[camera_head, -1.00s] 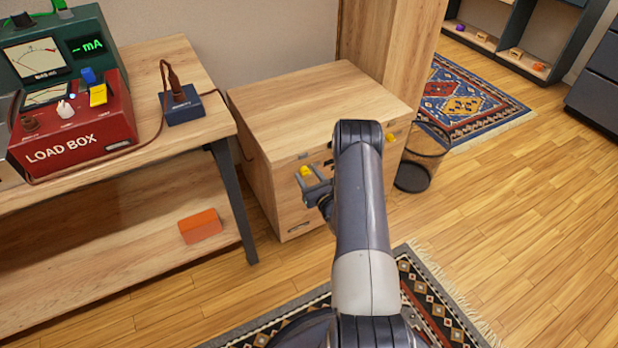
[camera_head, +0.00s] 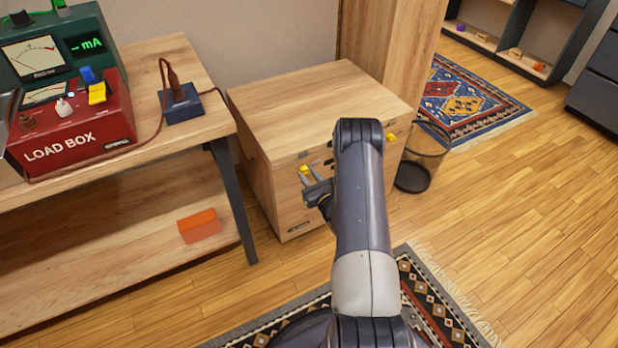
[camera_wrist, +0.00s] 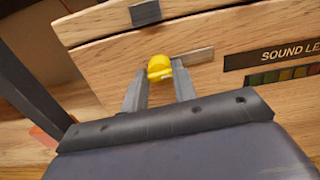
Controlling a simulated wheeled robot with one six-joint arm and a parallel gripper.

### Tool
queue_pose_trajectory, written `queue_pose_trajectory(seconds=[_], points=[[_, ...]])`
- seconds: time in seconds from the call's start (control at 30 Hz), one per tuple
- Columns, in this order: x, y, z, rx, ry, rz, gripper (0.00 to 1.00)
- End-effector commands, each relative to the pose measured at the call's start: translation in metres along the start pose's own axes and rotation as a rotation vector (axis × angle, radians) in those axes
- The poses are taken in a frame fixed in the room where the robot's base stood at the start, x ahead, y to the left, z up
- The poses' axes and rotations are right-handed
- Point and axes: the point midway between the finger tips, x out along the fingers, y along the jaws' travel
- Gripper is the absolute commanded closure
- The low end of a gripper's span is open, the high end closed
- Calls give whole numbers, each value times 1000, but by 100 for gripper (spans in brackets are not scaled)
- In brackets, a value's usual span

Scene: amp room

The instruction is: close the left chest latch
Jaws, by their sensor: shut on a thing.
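The wooden chest (camera_head: 300,104) stands beside the workbench, its lid down. Its left latch has a yellow tab (camera_head: 304,170) on the front face. In the wrist view the yellow tab (camera_wrist: 159,66) sits between my fingertips, beside a thin metal strip (camera_wrist: 193,58). A grey metal catch (camera_wrist: 145,12) is on the lid edge above, apart from the tab. My gripper (camera_head: 310,174) is at the chest front, shut on the yellow tab; it also shows in the wrist view (camera_wrist: 160,78). My arm hides part of the chest front.
A second yellow latch tab (camera_head: 390,137) is at the chest's right. A wire bin (camera_head: 422,160) stands right of the chest. The workbench (camera_head: 180,140) with a red load box (camera_head: 75,132) is at left. A dark label (camera_wrist: 285,54) is on the chest front.

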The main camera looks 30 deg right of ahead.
Motion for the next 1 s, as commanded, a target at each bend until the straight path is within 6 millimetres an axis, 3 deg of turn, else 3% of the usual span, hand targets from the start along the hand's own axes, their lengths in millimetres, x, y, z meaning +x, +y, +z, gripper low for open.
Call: queue_pose_trajectory(seconds=[1.0], points=[[0, 1, -6, -896, 0, 0, 96]])
